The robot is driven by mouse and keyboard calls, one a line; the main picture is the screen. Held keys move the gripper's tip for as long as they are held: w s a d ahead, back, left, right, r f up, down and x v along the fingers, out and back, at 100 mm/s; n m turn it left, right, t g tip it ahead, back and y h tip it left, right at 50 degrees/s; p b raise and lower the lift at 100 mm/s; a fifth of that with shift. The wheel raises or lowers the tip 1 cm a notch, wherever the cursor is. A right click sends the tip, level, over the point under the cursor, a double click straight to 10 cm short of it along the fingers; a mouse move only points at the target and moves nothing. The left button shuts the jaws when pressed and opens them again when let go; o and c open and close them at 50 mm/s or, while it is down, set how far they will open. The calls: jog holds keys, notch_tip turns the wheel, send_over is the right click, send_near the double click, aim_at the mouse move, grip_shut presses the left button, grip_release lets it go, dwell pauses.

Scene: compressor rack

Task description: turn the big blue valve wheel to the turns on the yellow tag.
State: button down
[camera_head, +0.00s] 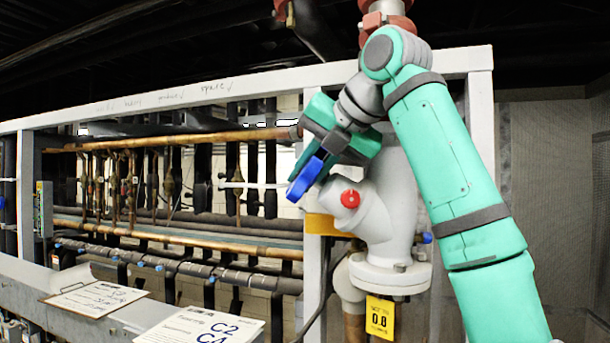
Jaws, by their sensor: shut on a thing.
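The big blue valve wheel (306,180) is seen nearly edge-on, tilted, left of the white valve body (380,215). My gripper (328,154) comes in from above right and is shut on the wheel's upper rim. Its dark fingers and green housing hide that part of the wheel and the valve behind it. The yellow tag (380,318) hangs below the valve flange. Its large digits look like 0.0; the smaller lines are too blurred to read.
A red cap (350,199) sits on the valve body close to the wheel. A white frame post (313,265) stands just left of the valve. Copper pipes (180,140) run behind the frame. A clipboard (95,298) and a paper sheet (200,326) lie at lower left.

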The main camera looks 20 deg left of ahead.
jog(key=shift+w+r+g, duration=0.1)
jog(key=shift+g, duration=0.2)
dwell(0.4)
jog(key=c, duration=1.9)
grip_release()
jog(key=shift+v, duration=3.75)
